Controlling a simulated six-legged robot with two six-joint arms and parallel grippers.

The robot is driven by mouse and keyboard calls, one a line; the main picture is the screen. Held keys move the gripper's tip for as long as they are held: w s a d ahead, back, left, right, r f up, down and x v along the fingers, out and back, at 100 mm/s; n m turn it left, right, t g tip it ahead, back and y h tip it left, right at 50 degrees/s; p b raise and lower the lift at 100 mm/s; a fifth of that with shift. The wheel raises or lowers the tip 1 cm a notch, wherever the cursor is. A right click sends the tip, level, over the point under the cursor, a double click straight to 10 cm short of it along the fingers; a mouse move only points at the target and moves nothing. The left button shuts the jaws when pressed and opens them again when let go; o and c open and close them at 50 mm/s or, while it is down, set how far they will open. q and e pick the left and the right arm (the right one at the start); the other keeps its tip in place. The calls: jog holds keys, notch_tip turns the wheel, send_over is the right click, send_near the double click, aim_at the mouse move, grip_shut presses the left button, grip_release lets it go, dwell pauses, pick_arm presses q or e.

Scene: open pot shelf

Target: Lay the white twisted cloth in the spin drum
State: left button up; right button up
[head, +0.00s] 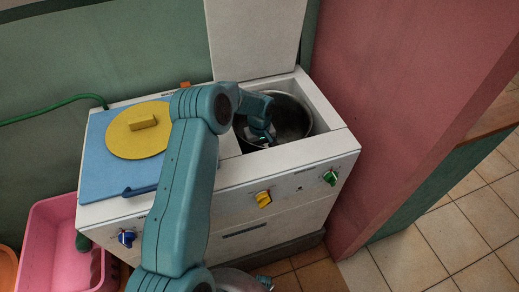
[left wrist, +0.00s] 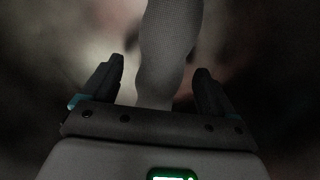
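The spin drum (head: 292,120) is a dark round metal tub in the right half of a white twin-tub washer, open at the top. My left gripper (head: 264,138) reaches down into it, its fingertips hard to make out in the head view. In the left wrist view, the white cloth (left wrist: 165,60) runs as a pale, textured strip from between the fingers up to the top edge. The left gripper's fingers (left wrist: 158,92) stand apart, with a gap showing on each side of the cloth. In the head view the cloth is hidden. My right gripper is not seen.
The drum's white lid (head: 254,38) stands raised behind it. A blue cover (head: 104,178) with a yellow disc (head: 128,143) lies on the washer's left half. Knobs line the front. A pink wall (head: 410,90) stands close on the right, a pink tub (head: 50,240) at lower left.

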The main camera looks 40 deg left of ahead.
pick_arm(q)
jog(key=shift+r, duration=0.1)
notch_tip(320, 180, up, 16)
jog(key=p, duration=0.1)
jog(key=shift+p, duration=0.3)
jog(key=shift+r, duration=0.15)
